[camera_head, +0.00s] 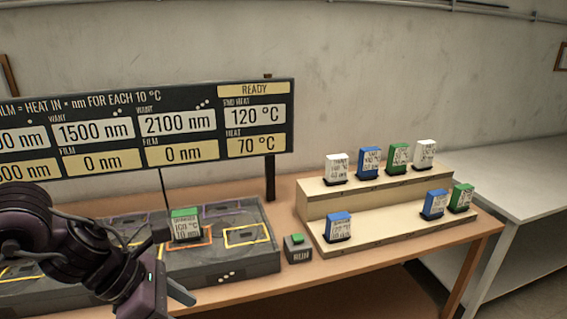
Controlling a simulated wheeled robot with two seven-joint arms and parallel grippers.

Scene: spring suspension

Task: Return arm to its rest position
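My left arm comes in from the left. Its gripper (171,263) is over the front of the grey tray, with two fingertips spread apart and nothing seen between them. A green-topped white block (187,226) with printed text stands upright in an orange-outlined slot of the grey tray (225,271). The upper fingertip is close to the block's left side; I cannot tell whether it touches. My arm hides the tray's left part. My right gripper is not in view.
A dark sign board (190,120) stands behind the tray, reading READY. A yellow-outlined slot (247,235) is empty. A small grey box with a green button (298,247) sits right of the tray. A two-step wooden rack (395,235) holds several white, blue and green blocks. A pale side table (520,180) is at right.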

